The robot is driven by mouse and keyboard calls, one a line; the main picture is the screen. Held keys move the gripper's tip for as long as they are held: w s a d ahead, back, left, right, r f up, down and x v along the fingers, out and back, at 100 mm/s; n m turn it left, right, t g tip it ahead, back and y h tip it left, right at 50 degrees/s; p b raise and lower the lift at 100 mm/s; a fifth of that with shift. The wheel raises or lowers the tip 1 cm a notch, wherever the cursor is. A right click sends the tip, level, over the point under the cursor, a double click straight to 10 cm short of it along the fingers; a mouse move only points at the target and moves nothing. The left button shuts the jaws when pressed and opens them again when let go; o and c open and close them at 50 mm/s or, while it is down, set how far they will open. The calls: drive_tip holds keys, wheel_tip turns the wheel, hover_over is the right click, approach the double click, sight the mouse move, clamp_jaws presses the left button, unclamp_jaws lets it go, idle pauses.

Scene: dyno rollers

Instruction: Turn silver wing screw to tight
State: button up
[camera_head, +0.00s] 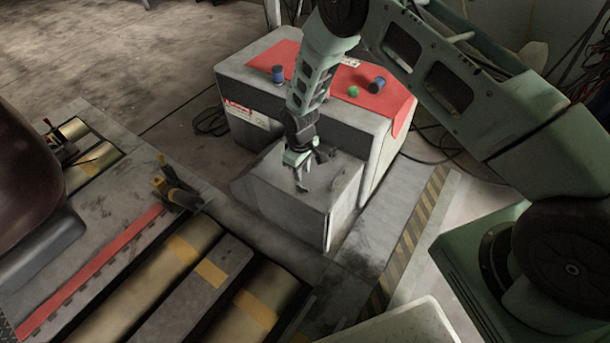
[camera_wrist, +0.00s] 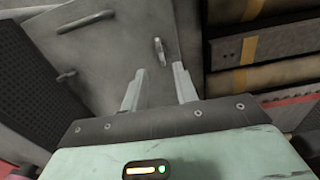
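In the wrist view, a small silver piece (camera_wrist: 160,50) that looks like the wing screw stands out from a flat grey panel (camera_wrist: 115,55). It is upright in the picture and lies just beyond my fingertips, roughly between them. My gripper (camera_wrist: 159,68) is open, with its two fingers apart and nothing between them. In the head view, my gripper (camera_head: 301,180) points down by the front of the grey machine cabinet (camera_head: 290,205). I cannot make out the wing screw in the head view.
Dyno rollers (camera_head: 175,250) and a yellow-black striped edge (camera_head: 410,240) flank the cabinet.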

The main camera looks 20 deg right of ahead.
wheel_tip(320, 180, up, 11)
drive_tip(key=p, duration=0.1)
drive_tip(key=shift+p, duration=0.4)
drive_tip(key=s+a+r+y, duration=0.1)
drive_tip(key=s+a+r, duration=0.3)
drive_tip(key=s+r, duration=0.3)
drive_tip(key=s+a+r, duration=0.4)
drive_tip(key=s+r, duration=0.1)
drive_tip(key=r, duration=0.5)
drive_tip(key=s+d+r, duration=0.1)
drive_tip(key=s+r, duration=0.4)
drive_tip(key=s, duration=0.6)
drive_tip(key=s+d+r, duration=0.1)
drive_tip(key=s+r, duration=0.4)
drive_tip(key=s, duration=0.6)
wheel_tip(320, 180, up, 21)
drive_tip(key=p, duration=2.1)
drive_tip(key=shift+w+a+n, duration=0.15)
drive_tip(key=shift+n, duration=0.15)
